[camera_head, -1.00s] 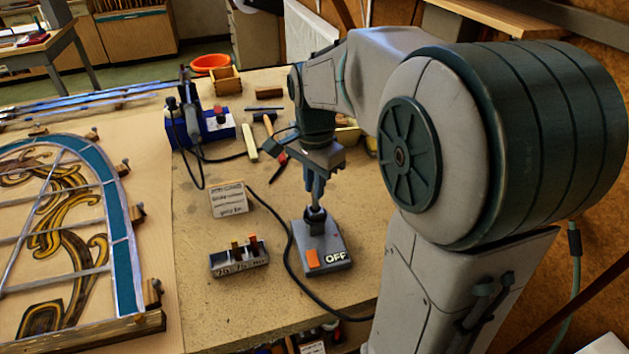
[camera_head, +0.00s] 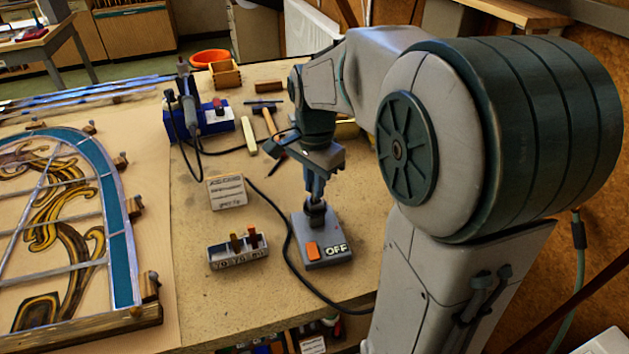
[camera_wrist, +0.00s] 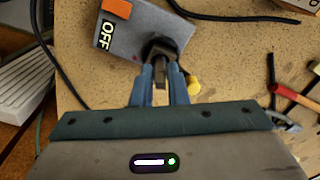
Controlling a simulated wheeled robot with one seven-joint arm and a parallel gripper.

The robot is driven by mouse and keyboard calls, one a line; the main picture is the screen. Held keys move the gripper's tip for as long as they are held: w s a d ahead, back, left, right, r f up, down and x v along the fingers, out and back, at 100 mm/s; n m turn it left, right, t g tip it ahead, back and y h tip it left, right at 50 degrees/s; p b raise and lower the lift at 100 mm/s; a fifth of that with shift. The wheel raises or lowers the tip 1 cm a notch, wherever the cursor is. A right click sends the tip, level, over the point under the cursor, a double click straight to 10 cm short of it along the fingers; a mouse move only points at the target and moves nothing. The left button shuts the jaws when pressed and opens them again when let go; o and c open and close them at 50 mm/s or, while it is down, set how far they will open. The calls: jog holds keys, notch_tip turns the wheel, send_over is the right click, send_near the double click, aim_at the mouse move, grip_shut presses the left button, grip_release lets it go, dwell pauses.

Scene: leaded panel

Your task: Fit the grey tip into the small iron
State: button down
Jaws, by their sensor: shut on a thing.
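The small iron (camera_head: 316,213) stands upright, its dark holder rising from a grey base (camera_head: 338,262) with an orange switch and the word OFF. The holder also shows in the wrist view (camera_wrist: 161,47). My gripper (camera_head: 315,186) points down directly over it, fingers close to its top. In the wrist view my gripper (camera_wrist: 160,88) is shut on a small, narrow grey-brown piece (camera_wrist: 160,74), which looks like the grey tip. The fingers hide much of it, and I cannot tell whether it is seated in the iron.
A label card (camera_head: 227,191) stands behind the rack. A black cable runs from the base around the bench. The leaded panel (camera_head: 122,235) lies at left. A blue soldering station (camera_head: 212,122), a hammer and other tools are behind. Bench between panel and rack is clear.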

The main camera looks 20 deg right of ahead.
jog(key=shift+f, duration=0.15)
jog(key=c, duration=1.3)
grip_release()
jog(key=shift+c, duration=0.2)
notch_tip(320, 180, up, 14)
jog(key=shift+f, duration=0.1)
